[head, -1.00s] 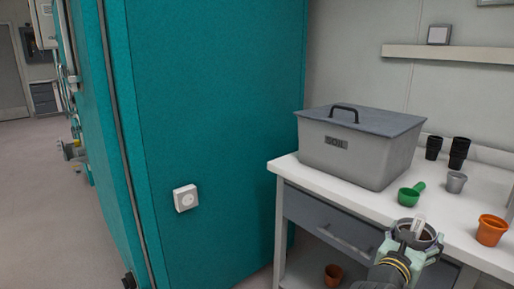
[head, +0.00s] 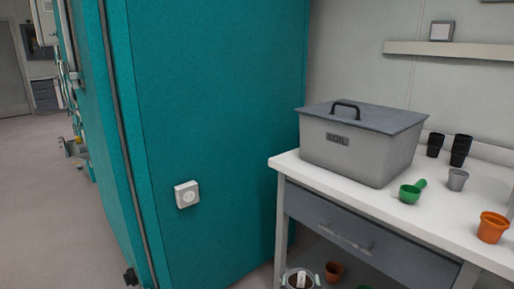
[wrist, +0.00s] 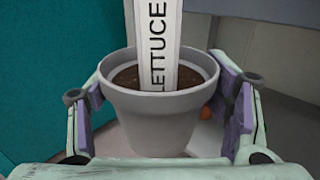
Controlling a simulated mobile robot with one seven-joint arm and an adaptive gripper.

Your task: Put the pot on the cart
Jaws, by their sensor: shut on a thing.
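The pot (wrist: 160,118) is grey, filled with dark soil, and has an upright white label reading LETTUCE. It is upright between the two fingers of my gripper (wrist: 165,100), which is shut on it. In the head view the pot (head: 299,285) shows only its top, at the bottom edge, low in front of the bench. My gripper's fingers (head: 300,279) lie on both sides of it there. No cart can be made out in either view.
A white-topped bench (head: 445,222) at right holds a grey SOIL bin (head: 355,150), a green scoop (head: 410,192), black pots (head: 459,150), a grey cup (head: 457,180) and an orange pot (head: 492,227). A terracotta pot (head: 334,271) is below. A teal chamber (head: 215,110) stands left; open floor (head: 55,200) lies beyond.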

